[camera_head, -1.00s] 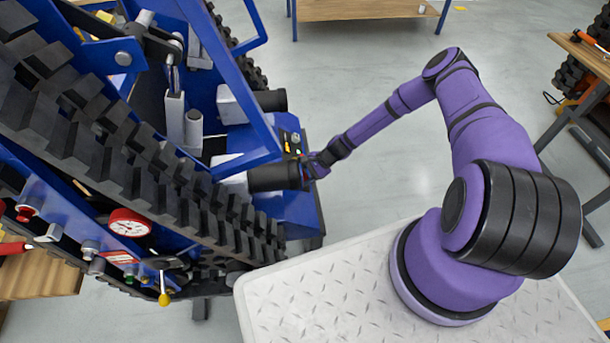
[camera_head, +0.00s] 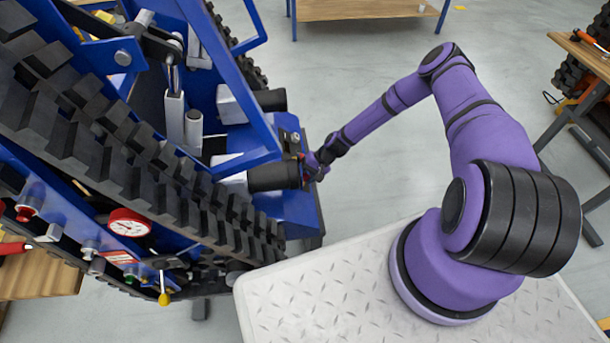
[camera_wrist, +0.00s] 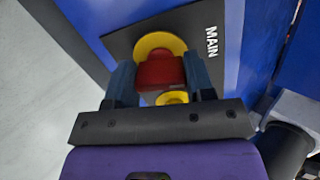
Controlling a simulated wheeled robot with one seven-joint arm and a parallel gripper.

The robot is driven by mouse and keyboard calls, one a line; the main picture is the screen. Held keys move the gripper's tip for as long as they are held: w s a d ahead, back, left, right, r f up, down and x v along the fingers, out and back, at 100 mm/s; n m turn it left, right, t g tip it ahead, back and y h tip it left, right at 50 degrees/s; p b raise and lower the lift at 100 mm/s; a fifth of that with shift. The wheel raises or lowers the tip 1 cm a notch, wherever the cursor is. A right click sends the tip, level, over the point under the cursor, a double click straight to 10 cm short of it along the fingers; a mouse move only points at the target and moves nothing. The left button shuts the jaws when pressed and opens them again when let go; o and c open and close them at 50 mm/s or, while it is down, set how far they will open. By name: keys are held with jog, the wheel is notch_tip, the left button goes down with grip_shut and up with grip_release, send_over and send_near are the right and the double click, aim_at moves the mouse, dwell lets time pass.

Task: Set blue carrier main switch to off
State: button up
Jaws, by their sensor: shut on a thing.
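The blue carrier (camera_head: 290,205) stands at the left in the head view, tilted in the picture. In the wrist view its main switch (camera_wrist: 160,72) is a red knob on a round yellow plate, on a dark label marked MAIN. My gripper (camera_wrist: 165,82) has one finger on each side of the red knob and is shut on it. In the head view my gripper (camera_head: 314,168) is at the right end of the carrier, beside a black cylinder. The switch is mostly hidden there. The knob's exact setting cannot be told.
The carrier's black track (camera_head: 150,150) and a black cylinder (camera_head: 273,177) lie close to the left of my gripper. A red gauge (camera_head: 128,222) and a yellow-tipped lever (camera_head: 164,298) are on the near side. Bare floor (camera_head: 370,170) lies to the right.

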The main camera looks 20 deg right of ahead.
jog(key=shift+n, duration=0.7)
jog(key=o, duration=0.9)
jog(key=v, duration=1.1)
jog(key=shift+a, duration=0.1)
